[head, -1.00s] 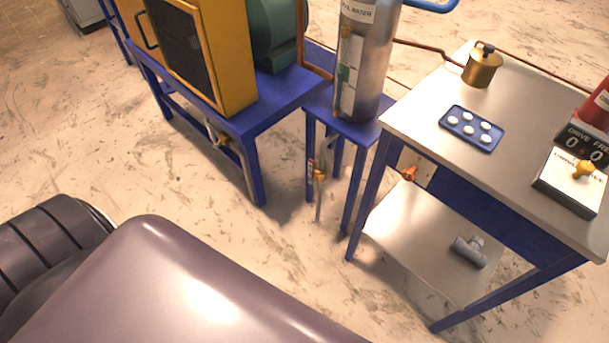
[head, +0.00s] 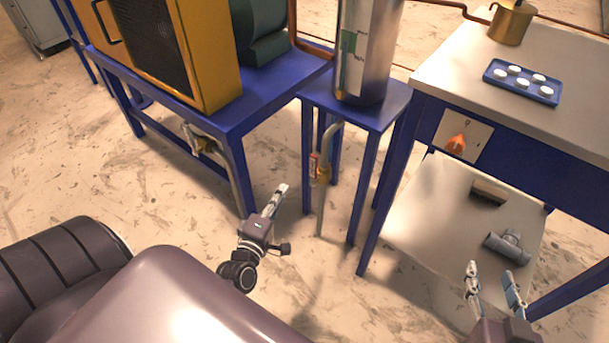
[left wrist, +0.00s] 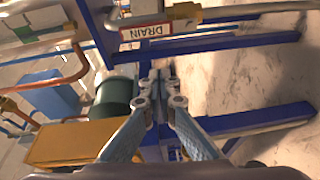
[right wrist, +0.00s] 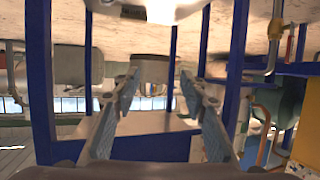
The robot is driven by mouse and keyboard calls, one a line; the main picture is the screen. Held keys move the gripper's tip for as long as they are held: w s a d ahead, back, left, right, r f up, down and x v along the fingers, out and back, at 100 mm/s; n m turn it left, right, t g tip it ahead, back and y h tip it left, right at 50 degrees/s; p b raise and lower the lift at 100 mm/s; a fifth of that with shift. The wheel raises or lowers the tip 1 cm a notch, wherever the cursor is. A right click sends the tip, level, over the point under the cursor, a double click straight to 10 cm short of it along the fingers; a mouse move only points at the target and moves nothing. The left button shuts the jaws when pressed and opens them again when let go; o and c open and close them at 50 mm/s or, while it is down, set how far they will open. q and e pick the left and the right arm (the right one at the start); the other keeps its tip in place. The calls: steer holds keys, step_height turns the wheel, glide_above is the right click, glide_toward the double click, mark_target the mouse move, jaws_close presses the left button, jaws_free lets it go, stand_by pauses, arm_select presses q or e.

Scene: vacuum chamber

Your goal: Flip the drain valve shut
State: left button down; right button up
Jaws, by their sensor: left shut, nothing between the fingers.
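The drain valve (head: 323,175) is a brass body on a thin vertical pipe below the small blue stand, with a red-and-white piece beside it. In the left wrist view, the brass body (left wrist: 183,12) and a red-edged label reading DRAIN (left wrist: 147,31) show at the top, the label lying along the pipe. I cannot tell the lever's position. My left gripper (head: 282,189) is shut and empty, left of the valve and apart from it; its closed fingers (left wrist: 160,80) point past the label. My right gripper (head: 493,274) is open and empty, by the cart's lower shelf.
A steel cylinder (head: 367,50) stands on the small blue stand (head: 375,113). Left of it is a blue table (head: 226,112) with a yellow box and another valve (head: 205,145) below. Floor between is clear.

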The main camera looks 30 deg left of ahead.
mark_target(314, 171)
arm_select(q)
steer(key=shift+w+a+r+n, duration=0.15)
steer(key=shift+a+r+n, duration=0.1)
steer(key=shift+r, duration=0.2)
steer(key=shift+w+a+r+n, duration=0.15)
steer(key=shift+a+r+n, duration=0.1)
steer(key=shift+r, duration=0.15)
arm_select(e)
steer(key=shift+s+r+t, duration=0.15)
steer(key=shift+r, duration=0.45)
steer(key=shift+s+r+t, duration=0.15)
steer(key=shift+r, duration=0.4)
arm_select(q)
steer(key=b+x, duration=0.3)
steer(key=x, duration=0.7)
steer(key=d, duration=0.3)
steer(key=shift+s+d+r, duration=0.2)
steer(key=shift+d, duration=0.2)
arm_select(e)
step_height(314, 171, up, 13)
steer(key=a+t+y, duration=0.1)
steer(key=t+y, duration=0.1)
steer(key=t, duration=0.4)
steer(key=shift+w+a+f+t, duration=0.2)
steer(key=shift+w+a+t, duration=0.1)
steer(key=shift+w+a, duration=0.15)
arm_select(q)
steer(key=shift+d, duration=0.15)
